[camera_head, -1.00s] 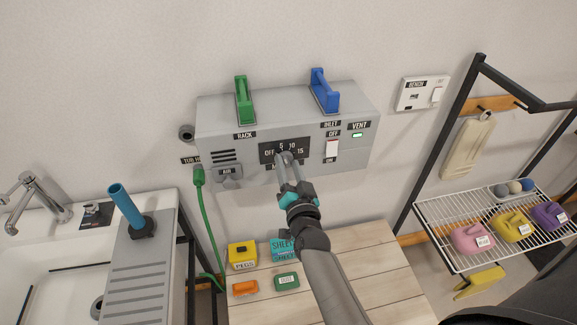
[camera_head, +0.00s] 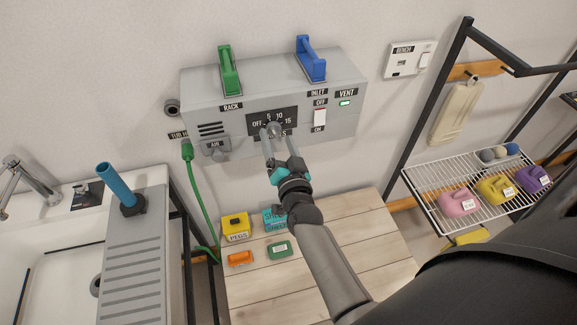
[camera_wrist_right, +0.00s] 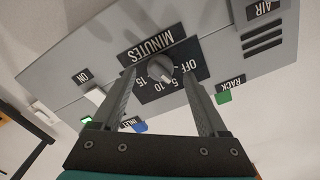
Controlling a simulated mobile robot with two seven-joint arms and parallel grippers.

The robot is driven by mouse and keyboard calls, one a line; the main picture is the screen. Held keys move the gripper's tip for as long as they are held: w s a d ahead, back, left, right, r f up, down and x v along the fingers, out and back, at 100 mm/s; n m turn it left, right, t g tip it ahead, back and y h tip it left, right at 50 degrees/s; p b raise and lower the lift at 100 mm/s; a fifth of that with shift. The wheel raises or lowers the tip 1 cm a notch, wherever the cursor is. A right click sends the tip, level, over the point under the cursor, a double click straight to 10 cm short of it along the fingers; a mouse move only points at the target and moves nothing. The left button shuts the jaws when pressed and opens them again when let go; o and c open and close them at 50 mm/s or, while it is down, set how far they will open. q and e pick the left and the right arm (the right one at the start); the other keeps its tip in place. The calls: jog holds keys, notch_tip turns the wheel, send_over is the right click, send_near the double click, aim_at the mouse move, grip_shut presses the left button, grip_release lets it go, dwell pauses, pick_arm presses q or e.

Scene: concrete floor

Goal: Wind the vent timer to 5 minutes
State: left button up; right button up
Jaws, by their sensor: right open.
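The vent timer is a round grey knob (camera_head: 274,129) on a black dial plate (camera_head: 290,115) marked OFF, 5, 10, 15 and MINUTES, on the front of the grey wall box. My right gripper (camera_head: 274,131) is at the knob, its fingers open. In the right wrist view the knob (camera_wrist_right: 160,69) lies between the open fingertips (camera_wrist_right: 158,73), with a visible gap on each side. A pale mark on the knob points toward the numbers, seemingly near 5; the exact setting is hard to read. My left gripper is not in view.
A white inlet switch (camera_head: 320,117) sits right of the dial, with a lit vent lamp (camera_head: 345,103) above. Green (camera_head: 228,70) and blue (camera_head: 311,58) handles stand on top. A green hose (camera_head: 199,195) hangs left. Boxes lie on the wooden table (camera_head: 340,245) below.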

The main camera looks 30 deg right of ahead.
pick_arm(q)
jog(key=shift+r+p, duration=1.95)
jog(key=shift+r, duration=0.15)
pick_arm(e)
jog(key=v, duration=1.3)
jog(key=shift+s, duration=0.35)
